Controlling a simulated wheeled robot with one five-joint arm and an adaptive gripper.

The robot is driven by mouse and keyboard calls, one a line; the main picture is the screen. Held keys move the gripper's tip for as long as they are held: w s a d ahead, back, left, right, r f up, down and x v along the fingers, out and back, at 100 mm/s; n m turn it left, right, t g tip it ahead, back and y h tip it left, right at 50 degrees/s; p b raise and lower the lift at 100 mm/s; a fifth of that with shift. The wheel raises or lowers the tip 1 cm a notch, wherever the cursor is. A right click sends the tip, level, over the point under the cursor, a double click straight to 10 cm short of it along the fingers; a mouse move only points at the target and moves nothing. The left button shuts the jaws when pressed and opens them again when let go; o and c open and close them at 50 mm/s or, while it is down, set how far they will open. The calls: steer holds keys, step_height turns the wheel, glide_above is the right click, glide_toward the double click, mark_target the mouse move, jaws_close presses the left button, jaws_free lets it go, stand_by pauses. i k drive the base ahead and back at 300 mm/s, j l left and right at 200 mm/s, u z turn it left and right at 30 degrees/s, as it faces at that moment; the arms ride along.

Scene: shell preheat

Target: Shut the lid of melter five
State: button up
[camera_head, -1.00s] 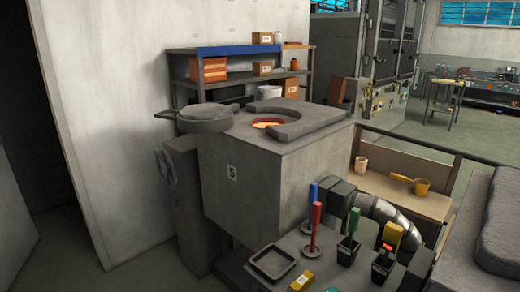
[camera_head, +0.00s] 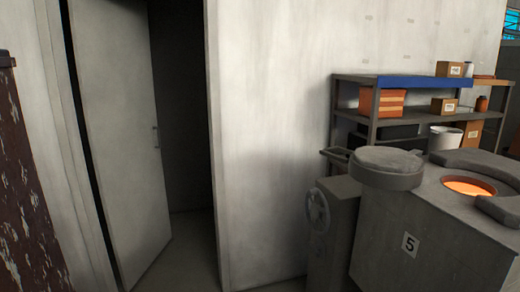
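Melter five (camera_head: 420,255) is a grey block at the lower right, with a "5" plate (camera_head: 410,244) on its front. Its round opening (camera_head: 469,187) glows orange on top, inside a grey collar (camera_head: 490,170). The lid (camera_head: 387,166) is a thick round grey disc with a bar handle (camera_head: 336,158) at its left. It sits to the left of the opening, swung aside, and the opening is uncovered. My gripper is not in view.
A post with a handwheel (camera_head: 317,211) stands left of the melter. Shelving (camera_head: 400,118) with boxes is behind it. A door (camera_head: 120,130) stands ajar at the left. A dark, flaking surface (camera_head: 28,190) is at the far left edge. Some floor shows by the doorway.

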mark_target(389, 168)
steer(key=i+u, duration=0.3)
steer(key=i, duration=1.45)
